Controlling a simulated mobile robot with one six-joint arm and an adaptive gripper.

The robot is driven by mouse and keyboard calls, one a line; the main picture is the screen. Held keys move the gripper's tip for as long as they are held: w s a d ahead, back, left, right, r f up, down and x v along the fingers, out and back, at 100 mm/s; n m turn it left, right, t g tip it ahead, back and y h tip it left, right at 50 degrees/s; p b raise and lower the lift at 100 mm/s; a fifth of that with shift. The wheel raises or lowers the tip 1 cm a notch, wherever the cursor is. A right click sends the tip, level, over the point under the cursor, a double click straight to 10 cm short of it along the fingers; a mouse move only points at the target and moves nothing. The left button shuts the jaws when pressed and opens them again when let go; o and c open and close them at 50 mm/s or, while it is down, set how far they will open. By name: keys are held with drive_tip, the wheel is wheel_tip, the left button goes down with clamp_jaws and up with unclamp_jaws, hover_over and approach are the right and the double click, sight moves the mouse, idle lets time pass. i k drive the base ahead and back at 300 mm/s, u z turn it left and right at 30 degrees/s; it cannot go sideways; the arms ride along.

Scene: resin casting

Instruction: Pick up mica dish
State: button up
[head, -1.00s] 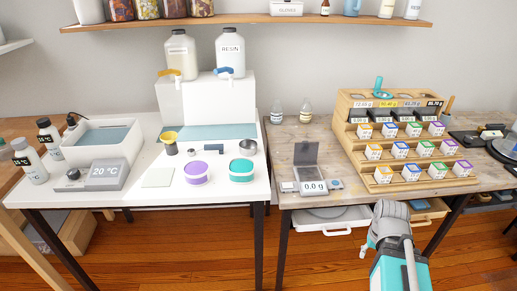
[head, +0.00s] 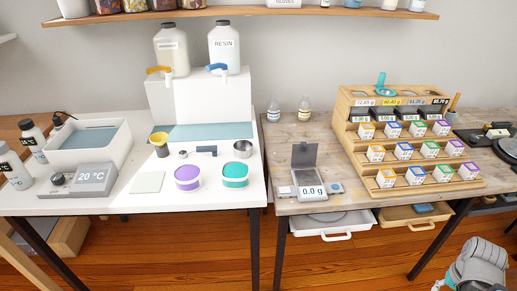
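No thing in view is clearly marked as the mica dish. A small round metal dish (head: 243,149) stands at the back right of the white table. A stepped wooden rack (head: 352,172) on the right table holds several small white boxes with coloured labels, such as an orange-labelled one (head: 386,178), and a row of dark bins (head: 361,113) along its upper step. A small teal piece (head: 382,80) stands on top of the rack. Part of my arm shows at the bottom right corner, well in front of the right table. My gripper cannot be made out.
A purple tub (head: 188,178) and a teal tub (head: 235,175) stand near the white table's front. A scale (head: 312,190) reading 0.0 g has its lid raised. Two small bottles (head: 304,109) stand behind it. A drawer (head: 322,225) juts out below.

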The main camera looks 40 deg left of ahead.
sight(243, 149)
drive_tip(key=z, duration=0.3)
drive_tip(key=k, duration=1.55)
drive_tip(key=u, duration=0.7)
drive_tip(key=i, duration=1)
drive_tip(key=u, duration=0.05)
